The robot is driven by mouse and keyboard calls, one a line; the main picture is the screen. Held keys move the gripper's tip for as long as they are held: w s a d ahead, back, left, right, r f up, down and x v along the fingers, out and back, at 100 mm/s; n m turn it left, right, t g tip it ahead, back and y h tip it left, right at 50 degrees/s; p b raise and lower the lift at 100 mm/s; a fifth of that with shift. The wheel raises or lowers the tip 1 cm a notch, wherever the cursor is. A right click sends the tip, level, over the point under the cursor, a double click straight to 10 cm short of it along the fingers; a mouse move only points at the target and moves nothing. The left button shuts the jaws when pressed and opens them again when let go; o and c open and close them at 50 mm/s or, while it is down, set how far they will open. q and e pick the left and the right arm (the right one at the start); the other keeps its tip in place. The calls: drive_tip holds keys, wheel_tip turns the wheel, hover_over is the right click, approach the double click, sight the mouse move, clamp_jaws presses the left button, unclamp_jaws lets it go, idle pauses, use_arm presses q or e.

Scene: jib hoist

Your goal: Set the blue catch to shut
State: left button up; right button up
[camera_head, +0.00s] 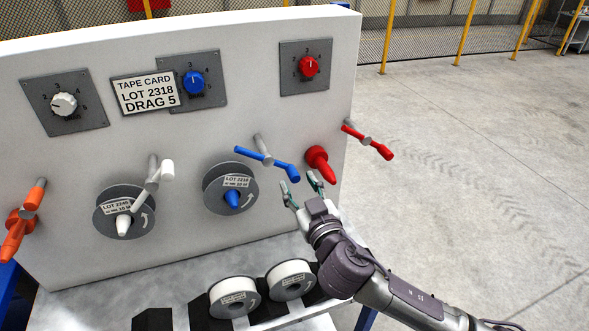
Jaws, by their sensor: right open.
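The blue catch (267,162) is a blue bar across a grey pin on the white panel (215,130), tilted down to the right. It sits above the blue-hubbed reel (211,198). My right gripper (302,190) is open and empty, with its fingertips just below and right of the catch's right end. I cannot tell whether a finger touches the bar. My left gripper is not in view.
A red catch (368,141) and a red spindle (319,161) are close to the right gripper. A white catch (152,181) and an orange catch (24,219) are to the left. Two spare reels (234,294) lie below. Open floor is at right.

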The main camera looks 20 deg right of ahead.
sight(296, 180)
drive_tip(key=shift+w+p, duration=0.4)
drive_tip(key=shift+w, duration=1.35)
clamp_jaws()
